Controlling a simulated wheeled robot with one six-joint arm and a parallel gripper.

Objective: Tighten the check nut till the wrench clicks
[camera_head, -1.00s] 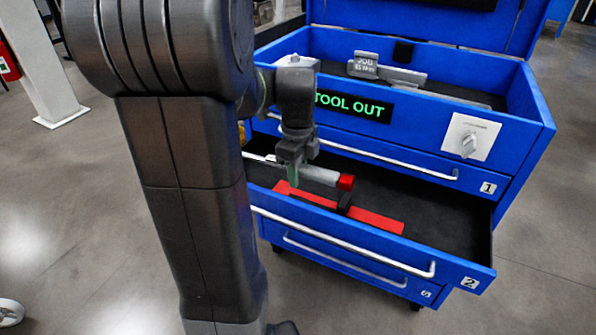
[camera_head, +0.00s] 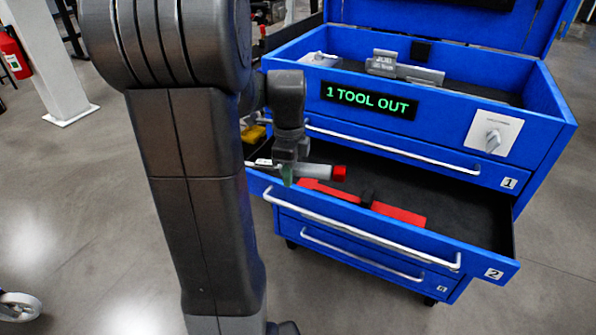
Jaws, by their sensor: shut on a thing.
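My gripper (camera_head: 289,178) is shut on a wrench (camera_head: 318,172) with a grey handle and a red end. The wrench lies about level just above the open drawer, and its left part is partly hidden behind my arm. A red tool-shaped patch (camera_head: 398,213) with a dark holder shows on the drawer's black lining, below and to the right of the wrench. The check nut is not in view.
The blue tool cabinet's drawer 2 (camera_head: 470,252) stands open. Its display (camera_head: 368,100) reads "1 TOOL OUT". A fire extinguisher (camera_head: 14,54) hangs by a pillar (camera_head: 52,60) at left.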

